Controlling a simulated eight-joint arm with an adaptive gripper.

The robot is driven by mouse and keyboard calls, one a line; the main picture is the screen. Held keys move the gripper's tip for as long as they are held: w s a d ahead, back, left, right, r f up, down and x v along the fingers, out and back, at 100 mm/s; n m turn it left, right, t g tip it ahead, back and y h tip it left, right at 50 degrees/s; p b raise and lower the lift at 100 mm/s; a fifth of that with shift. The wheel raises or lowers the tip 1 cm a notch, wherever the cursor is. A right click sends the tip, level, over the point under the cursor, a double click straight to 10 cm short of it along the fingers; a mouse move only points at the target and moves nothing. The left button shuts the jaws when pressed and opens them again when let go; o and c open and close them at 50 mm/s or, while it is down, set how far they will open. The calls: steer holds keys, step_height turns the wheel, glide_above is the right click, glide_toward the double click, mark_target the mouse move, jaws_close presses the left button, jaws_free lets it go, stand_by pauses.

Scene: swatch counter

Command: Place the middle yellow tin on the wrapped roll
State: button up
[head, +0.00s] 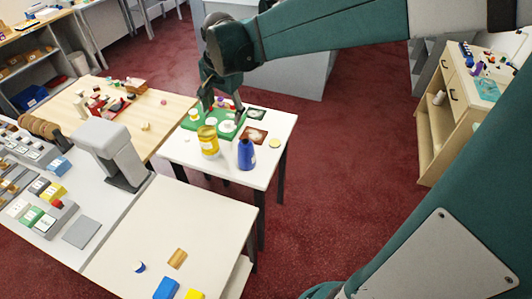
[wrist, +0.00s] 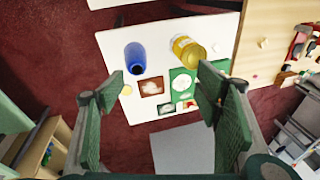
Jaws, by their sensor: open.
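A large yellow tin with a white band (head: 208,141) stands on the white table, at the front edge of a green mat (head: 236,123). It also shows in the wrist view (wrist: 187,50). A smaller yellow thing (head: 194,114) is at the mat's left side, and a flat yellow disc (head: 275,143) lies at the table's right. I cannot tell which is the middle yellow tin. I cannot make out a wrapped roll for certain. My gripper (head: 222,107) is open above the far part of the mat; in the wrist view (wrist: 160,92) nothing is between its fingers.
A blue bottle (head: 246,155) stands right of the large tin. A brown card (head: 254,135) and a dark green card (head: 256,114) lie on the table. A wooden table (head: 165,125) with small items adjoins on the left. The white table's front left corner is clear.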

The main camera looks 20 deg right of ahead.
steer(key=s+d+n+t, duration=0.2)
steer(key=s+n, duration=0.3)
steer(key=s, duration=0.7)
steer(key=s+d+r+n+t, duration=0.1)
steer(key=s+n, duration=0.4)
steer(key=s, duration=0.8)
steer(key=shift+s+d+r+n+t, duration=0.25)
steer(key=shift+s+d+n+t, duration=0.05)
steer(key=shift+d+t, duration=0.4)
